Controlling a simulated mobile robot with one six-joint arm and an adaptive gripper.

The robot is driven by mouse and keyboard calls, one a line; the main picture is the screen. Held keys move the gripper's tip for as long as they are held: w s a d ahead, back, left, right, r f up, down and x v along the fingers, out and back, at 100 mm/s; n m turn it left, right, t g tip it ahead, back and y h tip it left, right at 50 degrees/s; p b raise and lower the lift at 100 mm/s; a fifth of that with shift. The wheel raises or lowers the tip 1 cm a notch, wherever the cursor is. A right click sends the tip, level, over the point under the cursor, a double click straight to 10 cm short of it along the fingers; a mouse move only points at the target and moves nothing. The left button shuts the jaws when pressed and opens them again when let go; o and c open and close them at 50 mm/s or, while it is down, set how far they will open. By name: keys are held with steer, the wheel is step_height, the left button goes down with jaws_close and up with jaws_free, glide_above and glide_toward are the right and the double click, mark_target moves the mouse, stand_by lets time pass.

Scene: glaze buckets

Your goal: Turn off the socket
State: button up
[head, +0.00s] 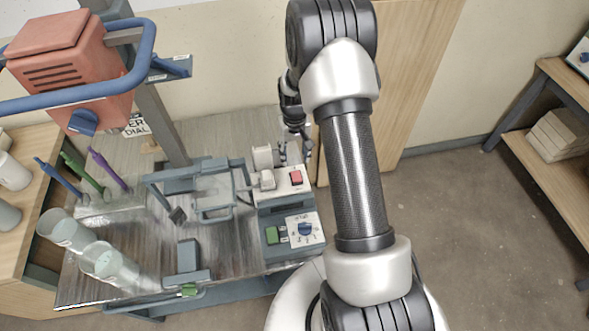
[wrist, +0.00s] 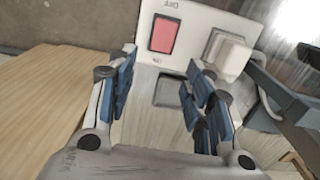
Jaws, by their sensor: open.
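The socket (head: 281,187) is a white box at the right side of the metal bench. It has a red rocker switch (head: 296,178), and a pale plug (head: 267,180) sits beside the switch. In the wrist view the red switch (wrist: 164,34) is at the top centre, with the plug (wrist: 228,54) to its right. My gripper (wrist: 160,85) is open and empty, its blue-padded fingers spread below the switch and apart from it.
A control box with a green button (head: 272,235) and a dial (head: 305,229) stands in front of the socket. An orange motor housing (head: 70,65) hangs on a post at the left. A shelf (head: 550,165) is far right.

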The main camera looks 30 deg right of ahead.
mark_target(295, 171)
step_height(295, 171, down, 8)
steer(key=shift+r+b, duration=0.25)
steer(key=shift+b, duration=0.65)
steer(key=shift+c, duration=0.3)
